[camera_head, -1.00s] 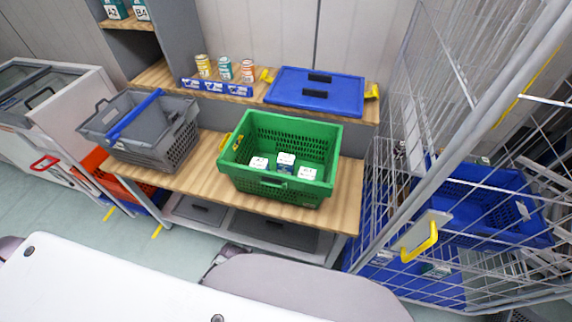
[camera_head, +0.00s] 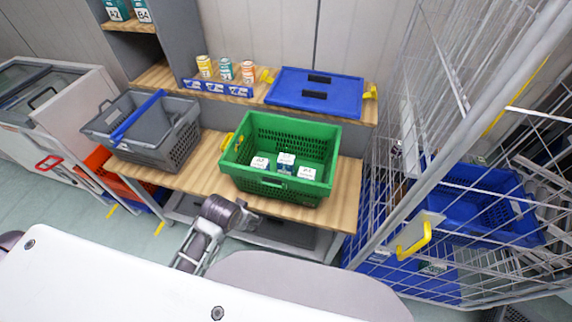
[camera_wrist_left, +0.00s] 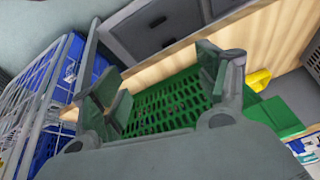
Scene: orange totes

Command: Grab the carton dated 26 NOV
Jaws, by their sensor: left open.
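Three small white cartons sit inside the green crate (camera_head: 258,187): a left carton (camera_head: 260,163), a middle carton (camera_head: 286,162) and a right carton (camera_head: 306,173). Their printed dates are too small to read, so I cannot tell which is 26 NOV. My left gripper (camera_head: 245,217) is in front of the crate, apart from the cartons. In the left wrist view its two fingers (camera_wrist_left: 158,77) are spread and empty, with the green crate's perforated wall (camera_wrist_left: 170,105) beyond them. No carton can be made out clearly between the fingers. My right gripper is not in view.
A grey basket (camera_head: 150,135) stands left of the crate on the wooden bench (camera_head: 205,172). A blue lid (camera_head: 316,90) and several cans (camera_head: 226,69) are on the shelf behind. A wire cage (camera_head: 440,200) with blue crates stands at the right.

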